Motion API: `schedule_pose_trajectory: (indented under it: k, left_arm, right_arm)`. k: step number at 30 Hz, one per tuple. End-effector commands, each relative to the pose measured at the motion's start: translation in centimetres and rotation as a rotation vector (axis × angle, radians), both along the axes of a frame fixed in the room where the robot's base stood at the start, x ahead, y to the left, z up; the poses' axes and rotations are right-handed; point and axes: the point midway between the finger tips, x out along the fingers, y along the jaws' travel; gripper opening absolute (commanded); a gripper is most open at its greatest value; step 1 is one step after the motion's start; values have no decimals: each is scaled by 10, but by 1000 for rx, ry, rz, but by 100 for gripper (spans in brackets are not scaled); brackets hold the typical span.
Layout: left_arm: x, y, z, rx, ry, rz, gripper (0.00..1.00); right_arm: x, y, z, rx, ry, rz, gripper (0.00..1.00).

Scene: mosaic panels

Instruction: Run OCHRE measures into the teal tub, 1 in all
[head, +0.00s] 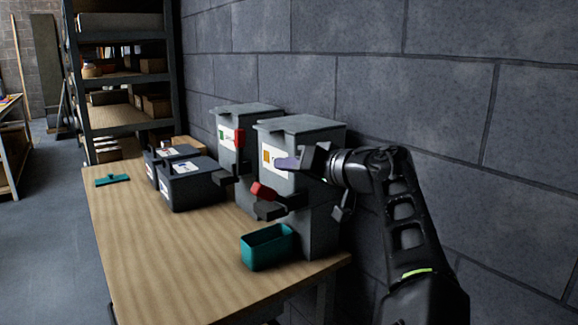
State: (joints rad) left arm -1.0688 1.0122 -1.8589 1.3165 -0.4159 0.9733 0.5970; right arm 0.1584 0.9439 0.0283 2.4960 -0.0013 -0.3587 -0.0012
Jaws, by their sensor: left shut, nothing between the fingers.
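The near grey dispenser (306,150) carries a white label with an ochre square (266,156). Its red lever (263,190) leans low over the dark spout (269,210). The teal tub (267,254) stands on the table below that spout; its contents cannot be made out. The far grey dispenser (246,112) has a green-marked label (224,134) and an upright red lever (239,138).
Two black bins (190,188) with cards sit left of the dispensers on the wooden table (165,245). A flat teal tool (112,180) lies near the left edge. A block wall (430,95) rises close behind the dispensers. The table's front left is clear.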

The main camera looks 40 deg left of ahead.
Motion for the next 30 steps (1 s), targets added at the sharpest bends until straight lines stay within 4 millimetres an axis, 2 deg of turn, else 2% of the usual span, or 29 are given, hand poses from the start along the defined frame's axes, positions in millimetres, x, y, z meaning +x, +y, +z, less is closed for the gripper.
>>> schedule_pose_trajectory:
  k: [1, 3, 9, 12, 18, 30]
  left_arm:
    - [0, -17, -1, 3, -1, -9, 0]
    - [-3, -33, 3, 3, -2, -9, 0]
    - [-9, -72, 12, 4, -1, -8, 0]
    - [-11, -85, 15, 4, -1, -8, 0]
    - [-14, -96, 17, 3, -1, -6, 0]
    - [-14, -96, 17, 4, -1, -6, 0]
  right_arm:
    - [0, 0, -6, 0, 1, 0, 0]
    - [-1, 0, -8, 0, 2, 1, 0]
    - [-1, 0, -10, 0, 1, 2, 0]
    - [-1, 0, -10, 0, 1, 2, 0]
    - [-1, 0, -10, 0, 1, 2, 0]
    - [-1, 0, -10, 0, 2, 1, 0]
